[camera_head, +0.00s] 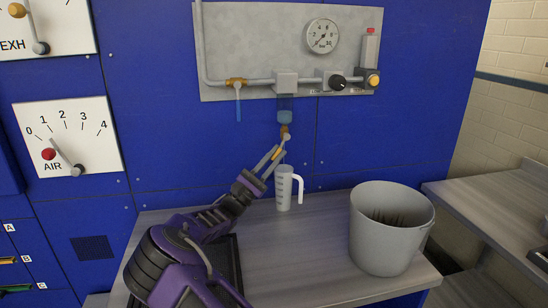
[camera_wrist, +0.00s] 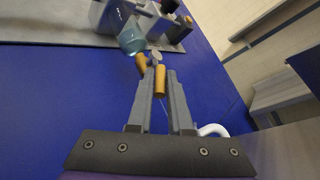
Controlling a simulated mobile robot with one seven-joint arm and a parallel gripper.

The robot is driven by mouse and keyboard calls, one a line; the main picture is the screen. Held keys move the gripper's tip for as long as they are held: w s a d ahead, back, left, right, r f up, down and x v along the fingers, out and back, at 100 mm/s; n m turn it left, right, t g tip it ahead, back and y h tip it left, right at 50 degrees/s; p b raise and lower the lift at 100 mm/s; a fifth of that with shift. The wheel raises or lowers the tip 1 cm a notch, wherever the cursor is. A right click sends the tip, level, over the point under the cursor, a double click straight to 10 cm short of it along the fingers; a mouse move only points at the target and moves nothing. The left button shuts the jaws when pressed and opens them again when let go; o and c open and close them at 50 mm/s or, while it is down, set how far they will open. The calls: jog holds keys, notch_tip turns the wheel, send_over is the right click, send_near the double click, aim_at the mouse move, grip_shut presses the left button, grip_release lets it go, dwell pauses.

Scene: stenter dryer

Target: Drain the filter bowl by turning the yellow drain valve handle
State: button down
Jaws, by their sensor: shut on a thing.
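The filter bowl (camera_head: 285,108) is a clear bluish cup under the grey filter body on the wall panel; it also shows in the wrist view (camera_wrist: 131,38). A brass drain valve (camera_wrist: 141,62) hangs at its lower end. The yellow drain valve handle (camera_wrist: 160,82) lies between the two fingers of my gripper (camera_wrist: 159,80), which is shut on it. In the head view my gripper (camera_head: 277,155) reaches up from the lower left, just below the bowl, and mostly hides the handle. A white measuring jug (camera_head: 283,190) stands upright on the bench below.
A large grey bucket (camera_head: 380,255) stands on the bench (camera_head: 310,270) to the right of the jug. A panel (camera_head: 250,40) above carries a gauge (camera_head: 322,36), a pipe, a black knob and a blue-handled valve (camera_head: 238,100). Another bench (camera_head: 490,215) is at the right.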

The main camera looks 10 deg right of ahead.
dwell(0.3)
jog(key=c, duration=0.8)
grip_release()
jog(key=shift+c, duration=0.2)
jog(key=s+a+f, duration=0.1)
jog(key=s+a, duration=0.2)
jog(key=a, duration=0.3)
jog(key=s+a+f, duration=0.1)
jog(key=s+a, duration=0.2)
jog(key=a, duration=0.4)
jog(key=shift+a, duration=0.1)
